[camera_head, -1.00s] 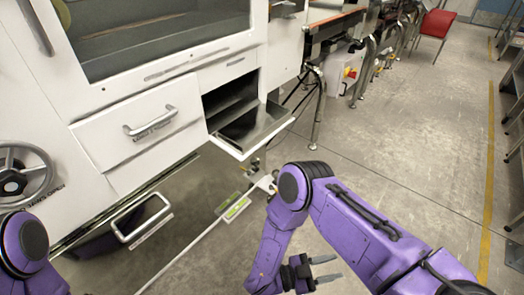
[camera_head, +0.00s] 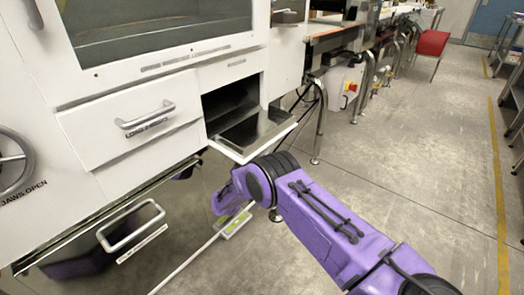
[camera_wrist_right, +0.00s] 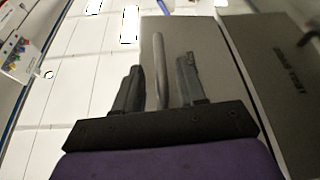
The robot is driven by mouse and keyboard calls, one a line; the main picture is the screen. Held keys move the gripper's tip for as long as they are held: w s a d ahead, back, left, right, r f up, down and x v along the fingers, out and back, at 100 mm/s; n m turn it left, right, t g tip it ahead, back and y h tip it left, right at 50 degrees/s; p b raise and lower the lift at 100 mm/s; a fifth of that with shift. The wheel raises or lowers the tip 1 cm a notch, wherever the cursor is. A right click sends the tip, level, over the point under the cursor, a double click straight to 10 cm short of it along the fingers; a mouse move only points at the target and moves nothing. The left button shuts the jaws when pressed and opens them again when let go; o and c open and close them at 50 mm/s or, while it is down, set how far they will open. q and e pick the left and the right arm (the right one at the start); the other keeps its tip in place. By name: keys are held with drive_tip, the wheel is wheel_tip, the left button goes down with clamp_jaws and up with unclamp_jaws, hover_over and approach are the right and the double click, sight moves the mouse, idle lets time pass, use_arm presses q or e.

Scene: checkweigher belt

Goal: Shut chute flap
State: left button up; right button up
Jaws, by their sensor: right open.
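The chute flap (camera_head: 255,135) on the white machine hangs open, tilted outward below a dark chute opening (camera_head: 231,102). My right arm reaches in front of the machine just below the flap; its gripper is hidden behind the arm in the head view. In the right wrist view, my right gripper (camera_wrist_right: 158,68) is open. A grey metal bar (camera_wrist_right: 158,48) shows between its fingers, in front of a grey panel (camera_wrist_right: 201,50). I cannot tell whether the fingers touch the bar. My left gripper is not in view.
A white drawer with a metal handle (camera_head: 146,115) is left of the chute. A lower glossy unit has a looped handle (camera_head: 131,226). A handwheel (camera_head: 10,165) is at far left. A metal leg (camera_head: 320,120) stands right of the flap. The floor to the right (camera_head: 420,150) is clear.

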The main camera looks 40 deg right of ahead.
drive_tip(key=x, duration=0.3)
drive_tip(key=shift+w+d+r, duration=0.1)
drive_tip(key=shift+d, duration=0.15)
clamp_jaws()
